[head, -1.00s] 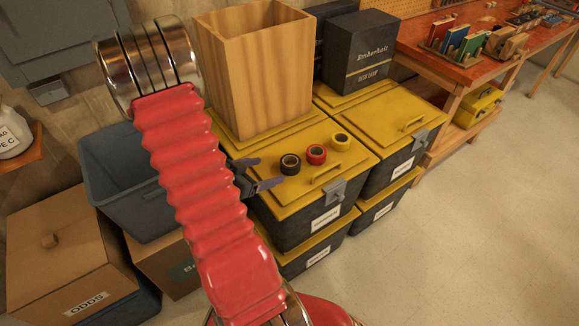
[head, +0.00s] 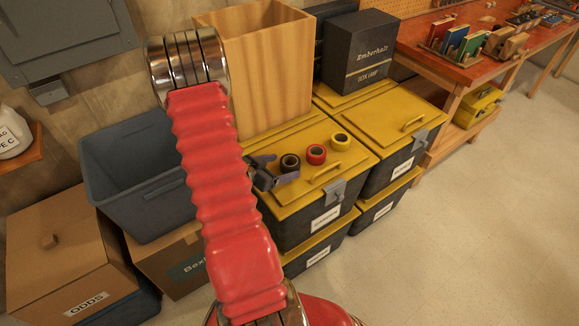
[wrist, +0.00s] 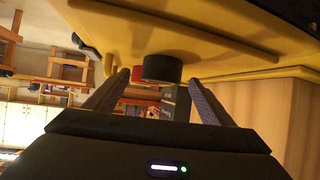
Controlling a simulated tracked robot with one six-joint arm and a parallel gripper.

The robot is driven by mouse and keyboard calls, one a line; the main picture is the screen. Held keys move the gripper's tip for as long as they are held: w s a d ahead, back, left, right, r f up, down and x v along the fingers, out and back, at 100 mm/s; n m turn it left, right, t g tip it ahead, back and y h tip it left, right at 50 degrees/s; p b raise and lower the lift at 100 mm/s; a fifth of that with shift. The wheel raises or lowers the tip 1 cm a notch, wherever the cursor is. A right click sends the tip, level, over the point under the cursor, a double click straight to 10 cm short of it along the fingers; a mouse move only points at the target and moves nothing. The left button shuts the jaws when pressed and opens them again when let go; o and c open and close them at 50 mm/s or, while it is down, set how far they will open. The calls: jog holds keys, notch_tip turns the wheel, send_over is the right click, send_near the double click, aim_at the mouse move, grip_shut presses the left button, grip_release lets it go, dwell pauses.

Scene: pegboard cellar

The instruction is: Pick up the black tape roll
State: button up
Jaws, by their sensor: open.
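The black tape roll (head: 290,161) lies flat on the yellow lid of a dark storage bin, at the left end of a short row of tape rolls. My gripper (head: 286,166) is open at the lid, with one finger on either side of the black roll in the head view; the near finger covers part of its lower edge. In the wrist view, which shows the scene upside down, the black roll (wrist: 162,68) sits between the two spread finger tips and slightly beyond them. I cannot tell whether either finger touches it.
A red tape roll (head: 316,154) and a yellow tape roll (head: 341,142) lie to the right on the same lid. A tall wooden box (head: 262,75) stands behind. A black lamp box (head: 358,50) stands further right. A blue-grey tub (head: 140,180) is on the left.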

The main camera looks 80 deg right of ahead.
aim_at(295, 162)
jog(key=shift+d, duration=0.1)
jog(key=shift+x, duration=2.55)
jog(key=shift+w+d+r, duration=0.1)
jog(key=shift+d+r, duration=0.05)
jog(key=shift+r, duration=0.05)
jog(key=shift+c, duration=0.5)
jog(key=c, duration=1.1)
